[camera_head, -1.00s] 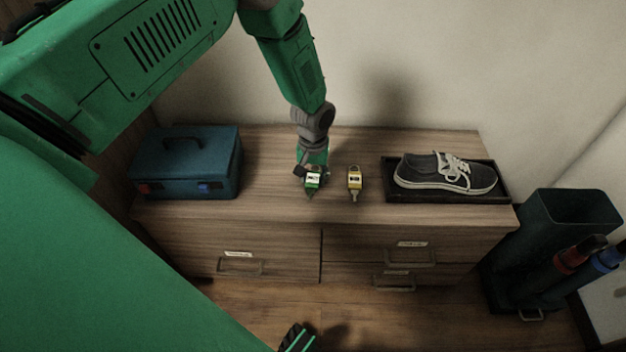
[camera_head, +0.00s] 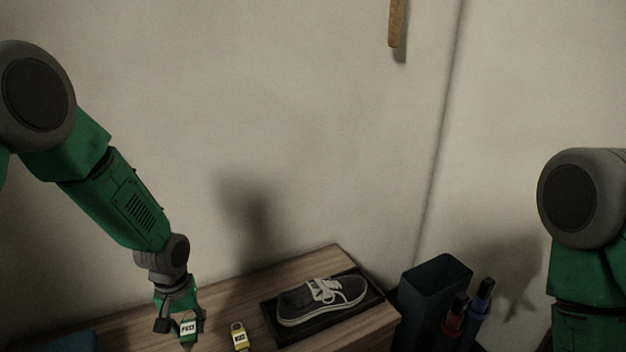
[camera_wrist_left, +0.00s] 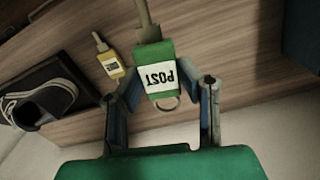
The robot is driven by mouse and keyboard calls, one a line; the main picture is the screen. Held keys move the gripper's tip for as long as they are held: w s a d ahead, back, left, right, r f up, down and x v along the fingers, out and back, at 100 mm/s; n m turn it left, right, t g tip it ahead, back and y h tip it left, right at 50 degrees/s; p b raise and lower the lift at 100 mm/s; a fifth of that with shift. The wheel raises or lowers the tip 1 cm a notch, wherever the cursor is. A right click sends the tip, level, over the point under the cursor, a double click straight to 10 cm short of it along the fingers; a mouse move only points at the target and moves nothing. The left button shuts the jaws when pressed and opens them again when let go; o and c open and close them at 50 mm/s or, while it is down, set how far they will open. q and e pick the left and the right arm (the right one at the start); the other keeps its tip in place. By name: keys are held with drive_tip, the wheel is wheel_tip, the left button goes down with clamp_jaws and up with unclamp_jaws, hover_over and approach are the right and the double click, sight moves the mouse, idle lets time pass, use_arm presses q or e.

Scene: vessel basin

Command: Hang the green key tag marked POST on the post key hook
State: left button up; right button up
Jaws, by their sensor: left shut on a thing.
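The green key tag marked POST (camera_head: 188,328) is held by my left gripper (camera_head: 181,318) over the cabinet top. In the left wrist view the tag (camera_wrist_left: 160,56) sits between the fingers (camera_wrist_left: 165,88), its POST label upside down. Its metal ring shows on the palm side and the key shaft points away. My left gripper is shut on it. The post key hook does not show in either view. My right arm (camera_head: 585,270) comes in at the right edge, with its gripper out of the picture.
A yellow key tag (camera_head: 238,338) lies on the cabinet top (camera_head: 232,296) right of the green one. A dark tray (camera_head: 272,317) holds a shoe (camera_head: 322,297). A dark bin (camera_head: 432,285) stands to the right. A wooden piece (camera_head: 397,22) hangs on the otherwise bare wall.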

use_arm(q)
drive_tip(key=s+d+r+m+p, duration=0.2)
drive_tip(key=s+d+r, duration=0.1)
drive_tip(key=s+r, duration=0.3)
drive_tip(key=s+d+r+m+p, duration=0.2)
drive_tip(key=s+d+r, duration=0.2)
drive_tip(key=r, duration=0.5)
drive_tip(key=shift+s+d+m+p, duration=0.3)
drive_tip(key=shift+s+p, duration=0.05)
drive_tip(key=shift+s, duration=0.65)
drive_tip(key=shift+r, duration=0.1)
